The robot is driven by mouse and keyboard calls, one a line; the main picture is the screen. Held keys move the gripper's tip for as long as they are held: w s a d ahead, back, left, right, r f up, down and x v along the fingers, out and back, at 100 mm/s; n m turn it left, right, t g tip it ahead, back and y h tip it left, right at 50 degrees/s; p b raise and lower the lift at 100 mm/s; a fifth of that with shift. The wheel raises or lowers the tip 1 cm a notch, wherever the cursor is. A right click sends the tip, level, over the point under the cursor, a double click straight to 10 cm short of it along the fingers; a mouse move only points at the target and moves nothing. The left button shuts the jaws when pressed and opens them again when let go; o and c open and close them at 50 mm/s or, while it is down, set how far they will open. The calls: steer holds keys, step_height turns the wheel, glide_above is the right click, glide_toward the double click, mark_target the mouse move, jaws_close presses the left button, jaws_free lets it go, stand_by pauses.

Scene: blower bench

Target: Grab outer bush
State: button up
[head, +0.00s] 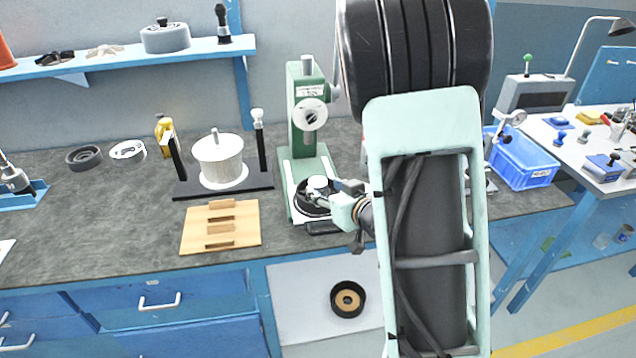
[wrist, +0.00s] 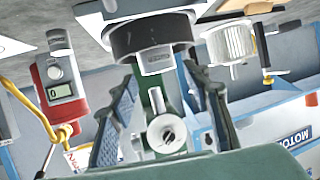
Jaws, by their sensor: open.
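The green arbor press (head: 305,130) stands mid-bench. On its base sits a dark round block (head: 308,196) with a small silver piece on top (head: 318,183), which may be the outer bush. My gripper (head: 328,194) is beside this piece, low over the press base, and partly covers the block. In the wrist view the dark block (wrist: 150,34) and the silver piece (wrist: 156,62) show at the top middle. My open fingers (wrist: 160,80) lie on either side of the silver piece. I cannot tell whether they touch it.
A silver finned cylinder (head: 218,160) stands on a dark fixture to the left, behind a wooden slotted block (head: 222,228). A blue bin (head: 522,160) is at the right. A red meter with a yellow cable (wrist: 60,95) shows in the wrist view.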

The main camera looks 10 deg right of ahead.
mark_target(321, 185)
steer(key=shift+x, duration=3.2)
steer(key=shift+d+f, duration=0.1)
steer(key=shift+d, duration=0.1)
steer(key=c, duration=1.1)
steer(key=shift+c, duration=0.2)
